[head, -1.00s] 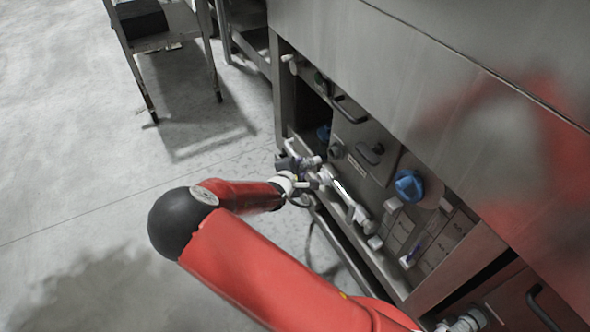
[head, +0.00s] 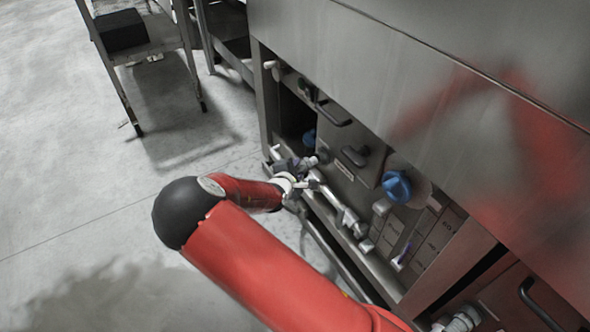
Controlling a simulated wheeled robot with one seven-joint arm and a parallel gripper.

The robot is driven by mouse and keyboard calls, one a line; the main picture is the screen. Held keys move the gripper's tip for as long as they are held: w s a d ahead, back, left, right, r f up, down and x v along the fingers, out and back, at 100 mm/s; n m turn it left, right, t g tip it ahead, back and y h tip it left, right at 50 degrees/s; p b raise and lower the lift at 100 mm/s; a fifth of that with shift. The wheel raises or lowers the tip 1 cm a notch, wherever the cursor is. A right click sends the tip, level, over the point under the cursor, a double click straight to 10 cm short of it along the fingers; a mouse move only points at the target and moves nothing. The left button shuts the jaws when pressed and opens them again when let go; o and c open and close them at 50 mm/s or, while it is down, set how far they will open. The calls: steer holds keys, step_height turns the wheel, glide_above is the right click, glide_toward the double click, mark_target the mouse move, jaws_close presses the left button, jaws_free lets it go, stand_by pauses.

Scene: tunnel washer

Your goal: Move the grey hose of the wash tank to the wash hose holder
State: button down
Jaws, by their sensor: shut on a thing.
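My gripper (head: 303,171) is at the lower front of the steel washer, beyond my red arm. It is shut on a grey hose end (head: 313,161), small and partly hidden by the fingers. The hose's run behind the gripper is hard to make out. A light grey pipe with fittings (head: 347,219) lies along the low ledge just to the right of the gripper. I cannot tell which fitting is the wash hose holder.
The washer front (head: 450,110) overhangs the recess. A blue knob (head: 397,186) and black handles (head: 333,116) stick out near the gripper. A steel table (head: 150,50) with a black box (head: 120,30) stands at the back left. The floor (head: 60,180) at left is clear.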

stand_by(0.3)
steer(key=shift+w+d, duration=0.55)
steer(key=shift+d, duration=0.2)
steer(key=shift+w+d, duration=0.2)
steer(key=shift+d, duration=0.1)
stand_by(0.3)
steer(key=c, duration=1)
jaws_free()
